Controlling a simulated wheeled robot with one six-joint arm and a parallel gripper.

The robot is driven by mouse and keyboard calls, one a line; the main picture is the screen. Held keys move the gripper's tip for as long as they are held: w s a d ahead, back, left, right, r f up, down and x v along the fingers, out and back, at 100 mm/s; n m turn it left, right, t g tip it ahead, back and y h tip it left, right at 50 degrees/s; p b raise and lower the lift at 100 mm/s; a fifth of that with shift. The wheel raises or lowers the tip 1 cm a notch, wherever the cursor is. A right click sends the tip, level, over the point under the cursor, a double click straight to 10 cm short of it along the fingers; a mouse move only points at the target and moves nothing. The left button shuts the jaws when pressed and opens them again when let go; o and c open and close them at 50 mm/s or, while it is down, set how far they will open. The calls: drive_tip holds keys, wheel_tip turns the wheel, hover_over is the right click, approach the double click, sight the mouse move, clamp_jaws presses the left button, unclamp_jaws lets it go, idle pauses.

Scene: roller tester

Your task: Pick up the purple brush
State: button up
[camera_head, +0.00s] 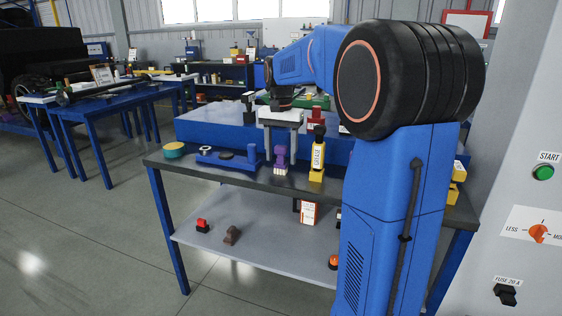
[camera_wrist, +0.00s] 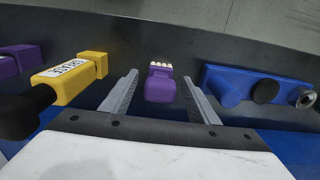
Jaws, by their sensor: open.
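The purple brush (camera_head: 280,158) stands on the dark top of the blue workbench (camera_head: 330,184), with pale bristles showing. In the wrist view the brush (camera_wrist: 160,88) lies between the two fingers of my gripper (camera_wrist: 163,95), with a gap on each side. My gripper (camera_head: 281,152) is open and reaches over the bench around the brush. Its fingers partly overlap the brush in the head view.
A yellow bottle labelled grease (camera_head: 317,160) stands right of the brush; it also shows in the wrist view (camera_wrist: 72,76). A blue tool (camera_head: 226,158) lies to the left. A teal and yellow round tin (camera_head: 174,150) sits near the left edge.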

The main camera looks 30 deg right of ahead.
drive_tip(key=shift+f, duration=1.05)
drive_tip(key=c, duration=1.1)
drive_tip(key=shift+c, duration=0.2)
wheel_tip(320, 180, up, 10)
drive_tip(key=shift+r, duration=0.1)
